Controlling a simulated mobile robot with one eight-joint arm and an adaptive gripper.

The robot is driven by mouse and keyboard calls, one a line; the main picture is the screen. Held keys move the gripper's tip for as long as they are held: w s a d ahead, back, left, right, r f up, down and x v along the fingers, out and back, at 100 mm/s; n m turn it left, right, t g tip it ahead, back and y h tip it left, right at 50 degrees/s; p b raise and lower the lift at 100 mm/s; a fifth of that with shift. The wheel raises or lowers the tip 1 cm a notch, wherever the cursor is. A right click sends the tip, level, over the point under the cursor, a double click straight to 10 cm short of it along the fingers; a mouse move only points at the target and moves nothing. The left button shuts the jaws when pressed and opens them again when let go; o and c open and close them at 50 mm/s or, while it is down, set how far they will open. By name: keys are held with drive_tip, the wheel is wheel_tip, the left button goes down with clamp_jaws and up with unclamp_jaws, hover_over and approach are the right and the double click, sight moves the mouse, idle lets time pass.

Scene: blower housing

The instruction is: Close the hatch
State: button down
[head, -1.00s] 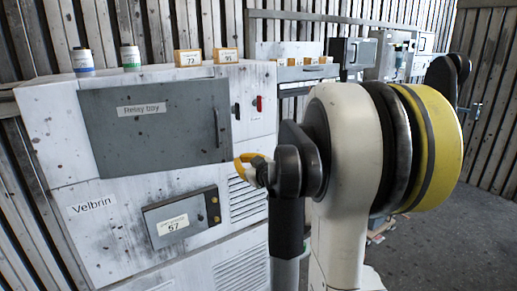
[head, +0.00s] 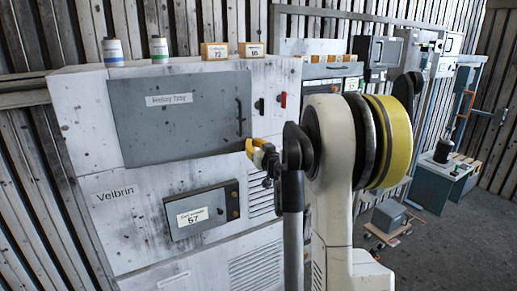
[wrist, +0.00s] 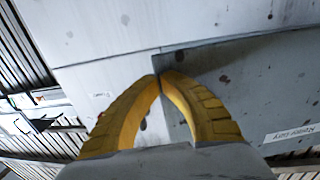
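A grey hatch (head: 180,125) labelled "Relay bay" is on the upper front of the white cabinet (head: 75,125). The hatch looks about flush with the front; I cannot tell whether a small gap remains. My gripper (head: 257,150) has yellow fingers and is just right of the hatch's lower right corner, in front of the cabinet. In the wrist view the gripper (wrist: 158,75) has its fingertips together with nothing seen between them. A corner of the hatch (wrist: 240,80) shows behind them; contact cannot be told.
A smaller grey panel (head: 183,213) marked "57" sits below the hatch. A red switch (head: 283,100) is right of it. Two jars (head: 113,51) and two yellow boxes (head: 214,51) stand on top. A bench (head: 435,178) and a grey box (head: 388,215) are at right; open floor lies nearby.

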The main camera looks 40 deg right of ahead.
drive_tip(key=shift+w+d, duration=0.3)
drive_tip(key=shift+w, duration=0.35)
drive_tip(key=w+y, duration=0.1)
drive_tip(key=w, duration=0.1)
drive_tip(key=w+d+n+b, duration=0.1)
drive_tip(key=w, duration=0.1)
drive_tip(key=w+d+y, duration=0.1)
drive_tip(key=w, duration=0.1)
drive_tip(key=shift+d+r+n+t+y, duration=0.1)
drive_tip(key=shift+n+t+y, duration=0.2)
drive_tip(key=shift+n+t, duration=0.1)
